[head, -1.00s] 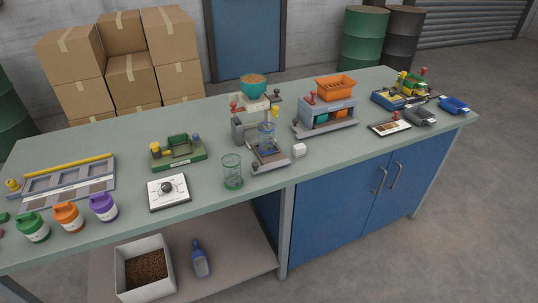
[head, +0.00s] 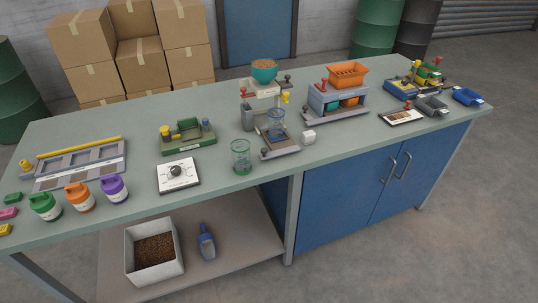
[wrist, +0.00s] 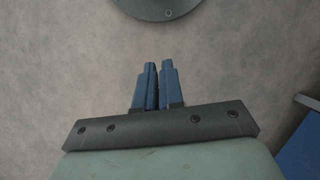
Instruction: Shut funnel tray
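The filler with a teal funnel bowl (head: 264,73) of brown grain stands at the middle back of the bench in the head view. It has a white plate under the bowl, a red knob, a yellow part and a dark knob. A clear cup (head: 276,122) stands on its lower tray (head: 279,153). Another machine, with an orange hopper (head: 347,75) and teal and orange fronts, stands to its right. I cannot tell for certain which part is the funnel tray. My gripper (wrist: 159,65) shows only in the wrist view, its blue fingers together and empty, over bare floor.
A green-tinted glass (head: 241,157), a white block (head: 308,137) and a white knobbed plate (head: 178,175) are near the front edge. Coloured jars (head: 80,197) stand at left. A grain bin (head: 154,250) and blue scoop (head: 206,242) are on the lower shelf.

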